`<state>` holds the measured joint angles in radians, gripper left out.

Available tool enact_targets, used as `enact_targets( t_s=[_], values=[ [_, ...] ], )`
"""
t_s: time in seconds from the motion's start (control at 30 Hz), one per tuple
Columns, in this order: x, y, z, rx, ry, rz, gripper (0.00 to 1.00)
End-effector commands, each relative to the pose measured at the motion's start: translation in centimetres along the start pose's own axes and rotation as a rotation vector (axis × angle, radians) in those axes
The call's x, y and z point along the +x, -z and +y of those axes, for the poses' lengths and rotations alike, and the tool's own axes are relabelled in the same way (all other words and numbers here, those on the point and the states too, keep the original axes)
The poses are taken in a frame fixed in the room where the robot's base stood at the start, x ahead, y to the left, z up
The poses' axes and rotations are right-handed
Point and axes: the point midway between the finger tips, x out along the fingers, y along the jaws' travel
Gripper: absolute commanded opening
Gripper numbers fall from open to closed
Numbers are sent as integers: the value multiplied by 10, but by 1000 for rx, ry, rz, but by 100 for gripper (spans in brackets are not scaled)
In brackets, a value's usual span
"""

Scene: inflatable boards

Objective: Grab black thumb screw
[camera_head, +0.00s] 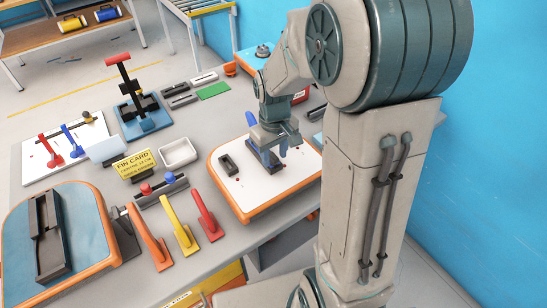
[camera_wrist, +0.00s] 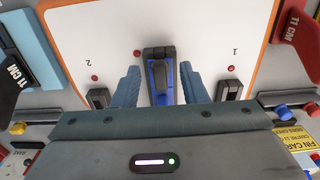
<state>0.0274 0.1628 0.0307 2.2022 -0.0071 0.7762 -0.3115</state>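My gripper (camera_wrist: 159,70) points down over a white board (camera_wrist: 210,30) with an orange rim. Its two blue-grey fingers are apart, one on each side of a black and blue piece (camera_wrist: 160,52), with a gap visible on both sides. A dark elongated part lies along the middle of this piece; I cannot tell whether it is the black thumb screw. Small black blocks stand near the mark 2 (camera_wrist: 98,98) and near the mark 1 (camera_wrist: 229,90). In the head view, my gripper (camera_head: 268,155) is low over the board (camera_head: 250,200), and a blue fin (camera_head: 250,120) shows beside the wrist.
A black slotted block (camera_head: 228,163) is on the board's left part. Orange (camera_head: 150,240), yellow (camera_head: 180,224) and red (camera_head: 206,216) fins stand along the table's front. A white tray (camera_head: 178,152) and a yellow card (camera_head: 134,165) are to the left. A blue wall is at right.

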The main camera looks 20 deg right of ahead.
Motion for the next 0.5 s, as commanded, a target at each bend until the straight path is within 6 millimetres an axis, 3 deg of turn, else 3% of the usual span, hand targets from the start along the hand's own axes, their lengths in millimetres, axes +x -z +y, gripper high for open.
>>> enact_targets(
  t_s=[0.1,0.23,0.27,0.5],
  values=[
    [0,0,0,0,0,0,39],
    [0,0,0,0,0,0,3],
    [0,0,0,0,0,0,0],
    [0,0,0,0,0,0,0]
  ],
)
